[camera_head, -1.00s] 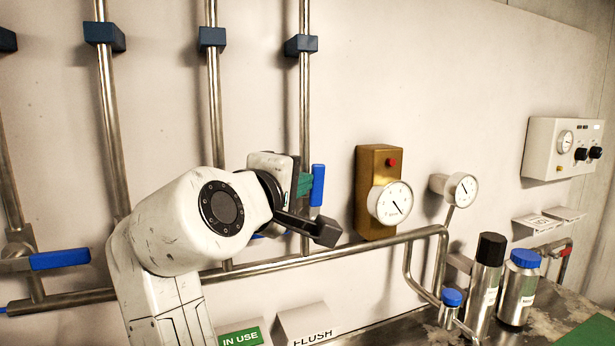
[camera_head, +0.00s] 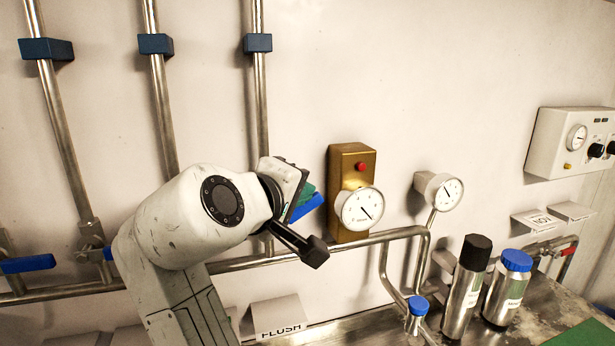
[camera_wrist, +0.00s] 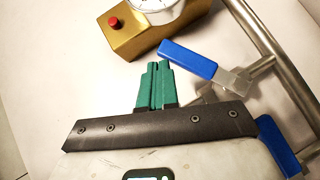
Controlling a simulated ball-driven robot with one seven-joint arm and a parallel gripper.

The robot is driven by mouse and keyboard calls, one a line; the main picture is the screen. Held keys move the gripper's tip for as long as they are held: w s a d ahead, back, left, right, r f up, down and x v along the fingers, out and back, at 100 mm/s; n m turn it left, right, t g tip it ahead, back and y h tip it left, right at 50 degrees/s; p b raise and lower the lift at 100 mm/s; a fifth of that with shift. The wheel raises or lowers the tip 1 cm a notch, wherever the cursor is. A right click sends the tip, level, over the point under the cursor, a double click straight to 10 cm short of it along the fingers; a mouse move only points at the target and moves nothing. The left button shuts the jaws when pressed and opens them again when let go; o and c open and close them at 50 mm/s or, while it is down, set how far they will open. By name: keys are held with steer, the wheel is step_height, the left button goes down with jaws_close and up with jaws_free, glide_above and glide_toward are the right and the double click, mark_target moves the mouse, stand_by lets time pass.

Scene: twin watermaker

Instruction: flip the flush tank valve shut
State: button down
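The flush tank valve's blue handle (camera_head: 307,207) is at the right-hand vertical pipe, above the FLUSH sign (camera_head: 280,318). It slants up to the right, between upright and level. In the wrist view the handle (camera_wrist: 188,60) runs from its metal stem (camera_wrist: 235,80) just beyond the green fingers. My gripper (camera_head: 304,193) is right beside the handle; in the wrist view its fingers (camera_wrist: 158,68) are together with nothing between them. The fingertips are very near the handle's free end; I cannot tell whether they touch. My arm hides the valve body in the head view.
A brass box with red button (camera_head: 352,165) and a gauge (camera_head: 359,208) are close right of my gripper. A horizontal pipe (camera_head: 340,247) runs below. Other blue valve handles (camera_head: 28,263) are at left. Bottles (camera_head: 467,285) stand on the counter at lower right.

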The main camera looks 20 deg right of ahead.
mark_target(320, 199)
steer(key=shift+d+f+p, duration=0.4)
steer(key=shift+d+f, duration=0.55)
steer(key=shift+d, duration=0.25)
steer(key=shift+d+f, duration=0.4)
steer(key=shift+f, duration=0.3)
